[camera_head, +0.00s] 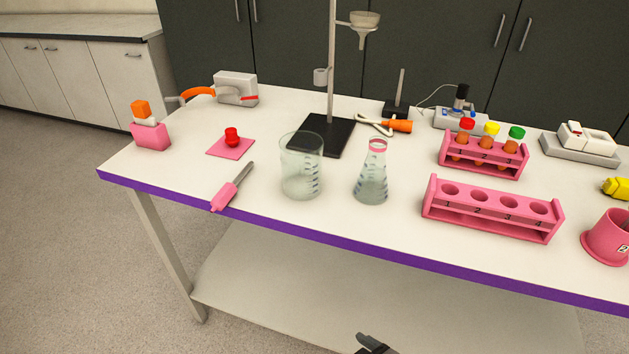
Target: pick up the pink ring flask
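The pink ring flask (371,184) is a clear conical flask with a pink ring around its neck and dark marks on its side. It stands upright on the white table, right of a clear glass beaker (301,174) and apart from it. A dark tip, seemingly of my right gripper (376,345), shows at the bottom edge, well below the tabletop in the picture and away from the flask. Most of it is cut off, so its opening is hidden. My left gripper is out of view.
The empty pink rack (492,218) stands right of the flask. A rack with capped tubes (482,157) is behind it. A stand with a black base (320,137) is behind the beaker. The purple table edge (359,246) is in front, with clear tabletop before the flask.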

